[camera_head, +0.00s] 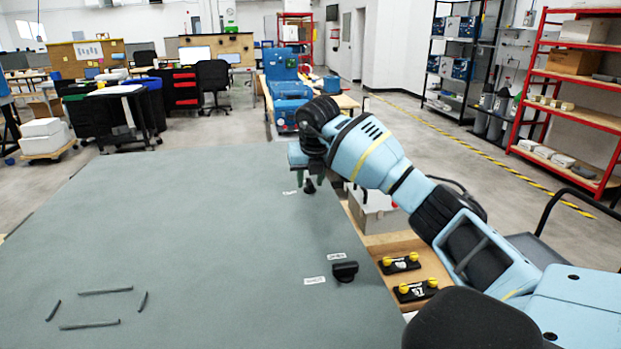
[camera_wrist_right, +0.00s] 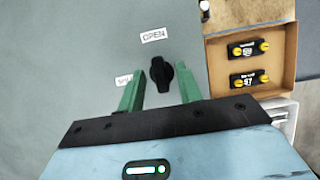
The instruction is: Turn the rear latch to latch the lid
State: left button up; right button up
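The rear latch is a black knob (camera_head: 308,187) on the large grey lid (camera_head: 190,220), near its right edge. In the right wrist view the rear latch (camera_wrist_right: 161,74) has its long side running up and down the picture, its upper end near the OPEN label (camera_wrist_right: 154,36). A second label (camera_wrist_right: 123,80) is partly hidden by a finger. My right gripper (camera_head: 309,179) is open, with one green finger on each side of the knob. A gap shows on both sides in the wrist view. My left gripper is not in view.
A second black latch (camera_head: 345,271) with two labels sits nearer on the lid's right edge. A cardboard-coloured tray (camera_head: 382,243) right of the lid holds two black modules with yellow knobs (camera_head: 400,262).

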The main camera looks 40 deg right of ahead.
grip_shut()
